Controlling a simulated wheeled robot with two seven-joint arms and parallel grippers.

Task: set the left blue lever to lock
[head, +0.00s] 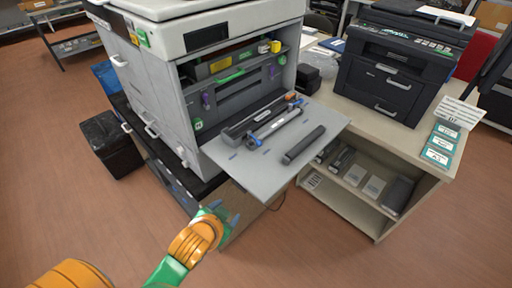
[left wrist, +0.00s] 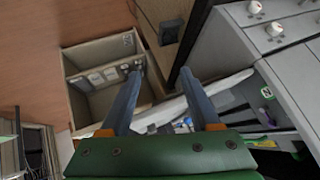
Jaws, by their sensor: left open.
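The large grey-white printer (head: 150,75) stands open at the front, with its door (head: 310,150) folded down flat. Inside are two small violet-blue levers, a left one (head: 206,101) and a right one (head: 272,72). They are too small to read their settings. My left gripper (head: 226,212) is in front of and below the door, well away from the levers. In the left wrist view the left gripper (left wrist: 160,75) is open, with nothing between its fingers. My right gripper is out of view.
On the door lie a dark cylinder (head: 303,145) and a longer cartridge with blue ends (head: 275,124). A black printer (head: 398,70) stands on the beige shelf unit (head: 352,200) at right. A black bin (head: 110,145) is at left. The floor in front is clear.

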